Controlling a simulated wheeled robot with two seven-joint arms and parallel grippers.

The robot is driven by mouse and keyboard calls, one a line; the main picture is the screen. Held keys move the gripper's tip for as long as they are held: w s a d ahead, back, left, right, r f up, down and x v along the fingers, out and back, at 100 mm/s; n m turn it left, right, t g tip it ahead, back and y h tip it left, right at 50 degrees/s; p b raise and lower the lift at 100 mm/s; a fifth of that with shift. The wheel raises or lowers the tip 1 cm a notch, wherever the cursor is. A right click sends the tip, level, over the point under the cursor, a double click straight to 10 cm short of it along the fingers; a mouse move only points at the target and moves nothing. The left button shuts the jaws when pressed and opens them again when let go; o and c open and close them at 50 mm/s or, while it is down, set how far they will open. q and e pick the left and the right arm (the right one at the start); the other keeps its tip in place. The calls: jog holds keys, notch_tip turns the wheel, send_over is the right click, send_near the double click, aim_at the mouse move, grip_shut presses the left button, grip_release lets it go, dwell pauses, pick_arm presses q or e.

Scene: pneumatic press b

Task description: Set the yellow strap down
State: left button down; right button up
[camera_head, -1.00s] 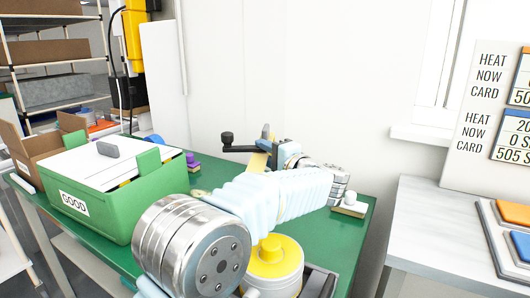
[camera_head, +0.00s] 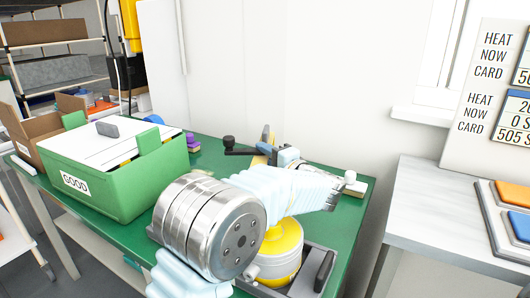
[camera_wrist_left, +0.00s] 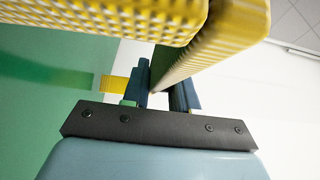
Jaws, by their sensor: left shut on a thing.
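My left gripper (camera_head: 268,146) is over the far part of the green table (camera_head: 335,225), shut on the yellow strap (camera_head: 258,160). In the left wrist view, the strap (camera_wrist_left: 215,40) shows as ribbed yellow bands close to the camera. One band runs down between the two dark blue fingers (camera_wrist_left: 160,88), and a short yellow piece shows left of them. The strap's lower end is small and partly hidden in the head view. I cannot tell whether it touches the table. My right gripper is not in view.
A green GOOD box (camera_head: 118,188) stands left on the table, beside a cardboard box (camera_head: 35,140). A yellow-topped cylinder (camera_head: 282,240) stands under my arm. A small white-knobbed block (camera_head: 352,184) is at the right edge. A grey bench (camera_head: 420,220) stands farther right.

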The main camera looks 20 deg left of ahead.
pick_arm(q)
jog(key=shift+f, duration=0.35)
dwell(0.3)
jog(key=c, duration=0.8)
grip_release()
jog(key=shift+f, duration=0.1)
